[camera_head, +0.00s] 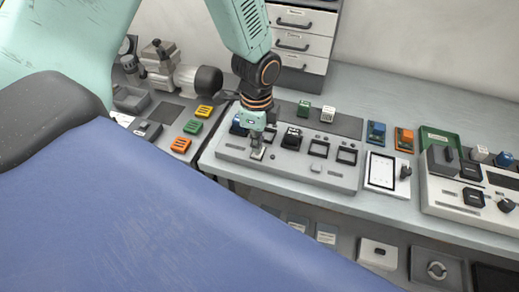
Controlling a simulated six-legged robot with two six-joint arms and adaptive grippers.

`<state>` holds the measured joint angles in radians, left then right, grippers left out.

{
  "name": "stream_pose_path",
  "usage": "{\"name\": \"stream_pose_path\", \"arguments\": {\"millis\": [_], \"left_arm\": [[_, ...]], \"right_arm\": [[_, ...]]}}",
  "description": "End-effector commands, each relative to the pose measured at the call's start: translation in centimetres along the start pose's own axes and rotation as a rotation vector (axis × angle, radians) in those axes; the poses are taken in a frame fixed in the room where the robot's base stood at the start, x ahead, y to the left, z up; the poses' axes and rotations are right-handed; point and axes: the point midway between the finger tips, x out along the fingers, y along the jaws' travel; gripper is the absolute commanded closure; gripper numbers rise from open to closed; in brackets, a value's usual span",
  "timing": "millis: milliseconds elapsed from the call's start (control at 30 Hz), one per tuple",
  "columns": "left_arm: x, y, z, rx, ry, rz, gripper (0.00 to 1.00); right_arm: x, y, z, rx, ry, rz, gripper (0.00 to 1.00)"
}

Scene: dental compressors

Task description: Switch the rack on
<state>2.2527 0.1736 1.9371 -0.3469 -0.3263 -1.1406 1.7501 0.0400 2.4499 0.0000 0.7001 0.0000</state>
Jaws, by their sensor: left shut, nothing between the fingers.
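The rack (287,173) is a low grey panel on the bench in the middle of the view, with a row of dark square slots. Dark modules sit at the left part of the row, and two slots (318,149) to the right look empty. My left gripper (257,154) reaches down from above to the left part of the rack. It is shut with nothing in it, its tips at or just above the panel face. I cannot tell if they touch it. The gripper hides the panel beneath it, and no switch can be made out clearly. My right gripper is not in view.
Green and white small blocks (327,114) stand behind the rack. A white tablet-like device (381,171) lies to its right, before another grey unit (470,200). Coloured blocks (193,127) and a microscope-like device lie left. Drawers (292,42) stand behind.

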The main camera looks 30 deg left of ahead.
Motion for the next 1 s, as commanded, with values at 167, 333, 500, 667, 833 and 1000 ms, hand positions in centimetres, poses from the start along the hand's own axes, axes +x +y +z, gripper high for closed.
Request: {"name": "stream_pose_path", "arguments": {"millis": [167, 333, 500, 667, 833, 1000], "left_arm": [[0.00, 0.00, 0.00, 0.000, 0.000, 0.000, 1.00], [0.10, 0.01, 0.00, 0.000, 0.000, 0.000, 1.00], [0.32, 0.00, 0.00, 0.000, 0.000, 0.000, 1.00], [0.52, -0.01, 0.00, 0.000, 0.000, 0.000, 1.00], [0.74, -0.01, 0.00, 0.000, 0.000, 0.000, 1.00], [0.96, -0.01, 0.00, 0.000, 0.000, 0.000, 1.00]], "right_arm": [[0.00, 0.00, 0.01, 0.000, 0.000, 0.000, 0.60], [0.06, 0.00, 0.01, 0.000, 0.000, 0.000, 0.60], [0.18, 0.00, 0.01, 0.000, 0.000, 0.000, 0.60], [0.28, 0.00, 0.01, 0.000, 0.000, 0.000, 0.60], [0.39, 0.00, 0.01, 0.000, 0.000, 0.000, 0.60], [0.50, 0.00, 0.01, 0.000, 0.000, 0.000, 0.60]]}}
